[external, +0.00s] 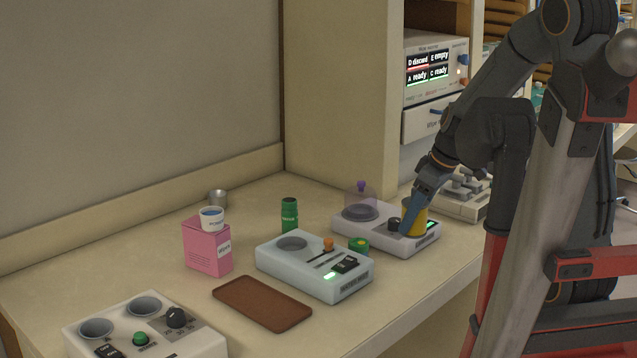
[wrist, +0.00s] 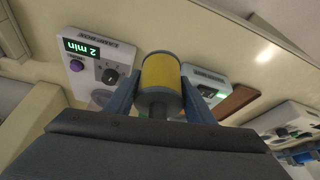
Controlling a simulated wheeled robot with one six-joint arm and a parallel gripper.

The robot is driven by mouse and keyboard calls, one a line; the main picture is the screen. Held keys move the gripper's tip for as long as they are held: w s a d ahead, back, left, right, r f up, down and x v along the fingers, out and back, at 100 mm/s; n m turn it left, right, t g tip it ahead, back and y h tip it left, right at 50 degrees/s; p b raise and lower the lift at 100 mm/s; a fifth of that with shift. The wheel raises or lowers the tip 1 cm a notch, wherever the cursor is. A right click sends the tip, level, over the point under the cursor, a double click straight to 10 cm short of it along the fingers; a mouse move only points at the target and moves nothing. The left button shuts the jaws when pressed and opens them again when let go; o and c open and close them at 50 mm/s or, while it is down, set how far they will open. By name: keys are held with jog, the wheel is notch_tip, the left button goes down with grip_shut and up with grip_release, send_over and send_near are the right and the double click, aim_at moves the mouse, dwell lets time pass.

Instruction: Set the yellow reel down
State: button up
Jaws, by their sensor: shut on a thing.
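The yellow reel (external: 417,216) is between the blue fingers of my gripper (external: 412,207), at the right end of the grey device with a clear, purple-knobbed dome (external: 352,220). The fingers partly cover the reel in the external view, and I cannot tell whether it touches anything below. In the wrist view the reel (wrist: 162,73) shows its yellow band and grey ends between the two fingers of my gripper (wrist: 161,88). The domed device also shows in the wrist view (wrist: 88,48), beside the reel, with a display reading "2 min".
A pale device with an orange knob (external: 315,270), a small green round item (external: 358,243), a green bottle (external: 289,215), a pink box (external: 207,246) and a brown tray (external: 261,303) stand on the bench. Another device (external: 145,328) is at the front left.

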aim_at(425, 233)
notch_tip(425, 233, down, 8)
jog(key=shift+r, duration=0.15)
jog(key=shift+f+b, duration=0.55)
jog(key=shift+f, duration=1.15)
jog(key=shift+f+b, duration=0.15)
jog(key=shift+b, duration=0.15)
jog(key=o, duration=1.1)
jog(key=shift+r+p, duration=0.25)
jog(key=shift+p, duration=0.15)
jog(key=v, duration=1.1)
jog(key=shift+d+r, duration=0.1)
jog(key=shift+r, duration=0.3)
jog(key=s+d+f+m+h, duration=0.1)
jog(key=s+d+f+m, duration=0.1)
jog(key=d, duration=0.3)
jog(key=s+d+f+m+g+h, duration=0.1)
jog(key=s+d+f+m, duration=0.1)
jog(key=d+f+m, duration=0.2)
jog(key=s+d+f+m+h, duration=0.1)
jog(key=s+d+f+m, duration=0.1)
jog(key=d+m, duration=0.3)
jog(key=shift+s+d+f+h, duration=0.2)
jog(key=shift+s+d, duration=0.05)
jog(key=shift+d, duration=0.2)
jog(key=shift+s+d+f+h, duration=0.2)
jog(key=shift+s+d, duration=0.1)
jog(key=shift+d, duration=0.15)
